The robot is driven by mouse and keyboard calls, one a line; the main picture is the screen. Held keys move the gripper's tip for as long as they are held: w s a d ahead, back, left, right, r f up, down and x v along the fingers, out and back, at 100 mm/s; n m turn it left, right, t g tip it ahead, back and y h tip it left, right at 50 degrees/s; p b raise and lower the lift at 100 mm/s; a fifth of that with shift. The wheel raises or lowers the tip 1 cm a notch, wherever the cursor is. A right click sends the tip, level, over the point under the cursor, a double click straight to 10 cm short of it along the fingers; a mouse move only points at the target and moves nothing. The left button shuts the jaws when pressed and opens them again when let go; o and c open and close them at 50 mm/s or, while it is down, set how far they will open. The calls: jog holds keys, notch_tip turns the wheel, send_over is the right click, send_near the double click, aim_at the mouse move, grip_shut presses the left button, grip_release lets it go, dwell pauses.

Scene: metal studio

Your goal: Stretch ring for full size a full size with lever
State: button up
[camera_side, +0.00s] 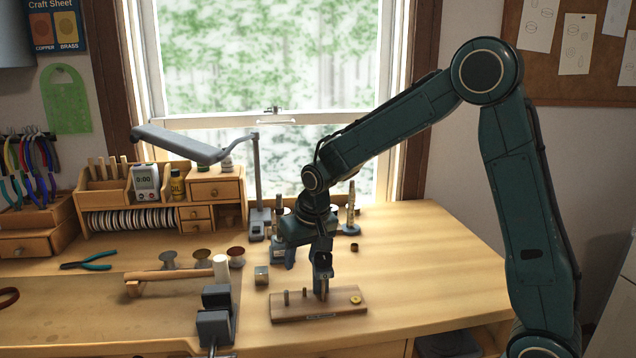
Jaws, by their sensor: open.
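A wooden peg board (290,312) lies on the bench, with short grey pegs standing on its left half. A small yellow, ring-like piece (356,299) sits at its right end. My gripper (322,294) points down at the middle of the board, left of the yellow piece; its fingertips are small and dark, and I cannot tell whether anything stands between them. It is open. A blue-grey bench tool (277,254), possibly the stretcher, stands behind and is partly hidden by my arm. I cannot make out its lever.
A tapered metal post (351,214) stands behind right. A grey lamp (181,143) overhangs the organizer. The bench right of the board is clear.

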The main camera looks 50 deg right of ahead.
jog(key=shift+s+a+f+t+h, duration=0.1)
jog(key=shift+f+t+h, duration=0.15)
jog(key=shift+f, duration=0.15)
jog(key=shift+s+a+f+t+h, duration=0.1)
jog(key=shift+f+t+h, duration=0.15)
jog(key=shift+f, duration=0.15)
jog(key=v, duration=1.4)
jog(key=shift+r, duration=0.1)
jog(key=w+a+r+m+g+h, duration=0.2)
jog(key=w+a+m, duration=0.2)
jog(key=shift+r+m+g, duration=0.25)
jog(key=shift+m+g, duration=0.05)
jog(key=shift+g, duration=0.1)
jog(key=shift+w+a, duration=0.1)
jog(key=shift+a, duration=0.1)
